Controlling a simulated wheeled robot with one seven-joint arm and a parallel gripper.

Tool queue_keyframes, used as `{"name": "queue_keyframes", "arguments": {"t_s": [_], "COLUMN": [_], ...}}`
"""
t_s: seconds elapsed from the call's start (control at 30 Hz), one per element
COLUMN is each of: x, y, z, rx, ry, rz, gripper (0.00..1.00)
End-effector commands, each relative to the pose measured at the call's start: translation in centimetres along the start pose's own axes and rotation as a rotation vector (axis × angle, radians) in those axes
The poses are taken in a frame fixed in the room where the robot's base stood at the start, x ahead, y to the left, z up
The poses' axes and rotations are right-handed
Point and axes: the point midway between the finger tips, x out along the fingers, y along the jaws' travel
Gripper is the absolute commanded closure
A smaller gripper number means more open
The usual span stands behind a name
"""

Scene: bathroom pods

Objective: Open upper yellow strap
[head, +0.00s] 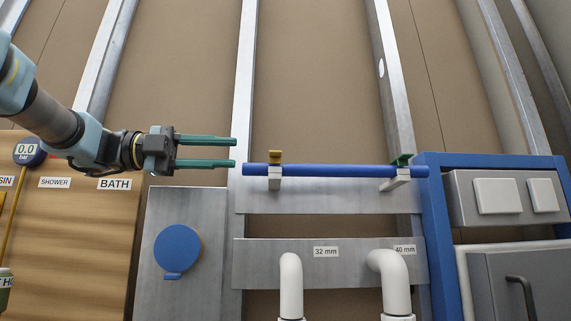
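I cannot tell whether the strap is latched. It is the only yellow strap I see. My gripper (235,152) comes in from the left with two teal fingers pointing right. The fingers are apart with nothing between them. In the picture their tips are a short way left of the yellow strap, at about its height; the distance in depth is unclear.
A green strap (402,160) sits near the pipe's right end by a blue frame (440,230). Below are a metal plate (265,262) and two white pipe elbows (290,275) (390,268). A blue disc (177,248) is below my gripper. Steel uprights (243,90) stand behind.

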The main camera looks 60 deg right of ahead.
Motion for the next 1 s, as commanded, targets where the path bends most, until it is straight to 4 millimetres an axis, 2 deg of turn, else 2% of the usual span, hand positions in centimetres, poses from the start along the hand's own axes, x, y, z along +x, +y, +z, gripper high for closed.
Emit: {"name": "queue_keyframes", "arguments": {"t_s": [0.3,0.5,0.7,0.97,1.0], "x": [5.8,8.6,9.8,9.8,9.8], "y": [-0.3,-0.2,-0.2,-0.1,-0.1], "z": [-0.1,0.0,0.0,0.0,0.0], "rx": [-0.002,-0.003,-0.003,-0.003,-0.003], "ry": [0.002,0.000,-0.002,-0.003,-0.003], "rz": [-0.003,-0.003,-0.003,-0.003,-0.003], "gripper": [0.65,0.65,0.65,0.65,0.70]}}
